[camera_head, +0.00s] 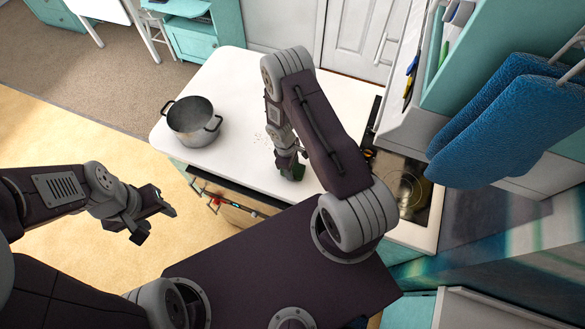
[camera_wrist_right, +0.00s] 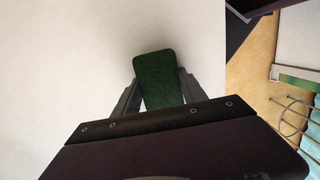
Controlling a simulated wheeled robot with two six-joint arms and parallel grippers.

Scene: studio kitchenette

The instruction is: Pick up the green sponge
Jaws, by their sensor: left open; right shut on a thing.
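The green sponge (camera_wrist_right: 158,78) is dark green and sits between the fingers of my right gripper (camera_wrist_right: 158,92) in the right wrist view. The fingers press on its two sides. In the head view the sponge (camera_head: 293,172) shows as a small green patch at the tip of my right gripper (camera_head: 288,168), over the white countertop (camera_head: 240,85). I cannot tell whether it touches the counter or is just above it. My left gripper (camera_head: 153,215) is open and empty, over the yellow floor left of the counter.
A grey metal pot (camera_head: 192,122) stands on the counter's left part. Small brown crumbs (camera_head: 258,138) lie near my right arm. A partly open drawer (camera_head: 235,198) is below the counter edge. A dark cooktop (camera_head: 400,185) is at right, with blue towels (camera_head: 500,115) hanging above.

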